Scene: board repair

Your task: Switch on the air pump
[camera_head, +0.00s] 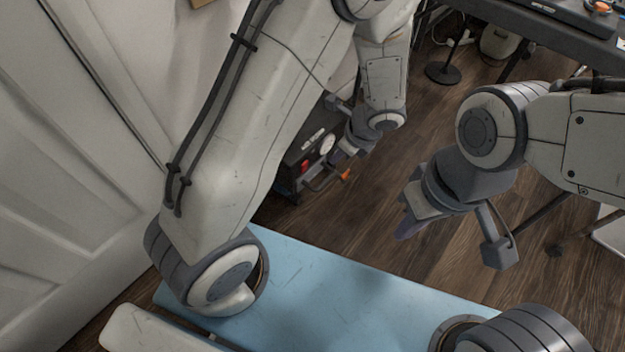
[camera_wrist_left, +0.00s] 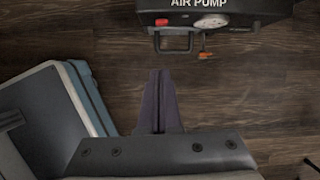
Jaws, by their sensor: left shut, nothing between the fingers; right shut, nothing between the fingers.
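The air pump (camera_wrist_left: 260,8) is a black box with white lettering at the top of the left wrist view, cut off by the frame. Its front carries a red switch (camera_wrist_left: 164,22), a round white gauge (camera_wrist_left: 211,21), an orange-tipped valve (camera_wrist_left: 205,55) and a dark handle. In the head view the pump (camera_head: 297,155) stands on the floor, partly hidden by my left arm. My left gripper (camera_wrist_left: 161,73) is shut and empty, a short way from the pump front, below the red switch in the wrist picture. My right gripper (camera_head: 405,232) is shut and empty, apart from the pump.
A white panelled door (camera_head: 75,130) fills the left side. A dark table (camera_head: 555,30) with items on it stands at the upper right, a black stand (camera_head: 443,72) near it. Wooden floor (camera_head: 370,220) is clear between my arms.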

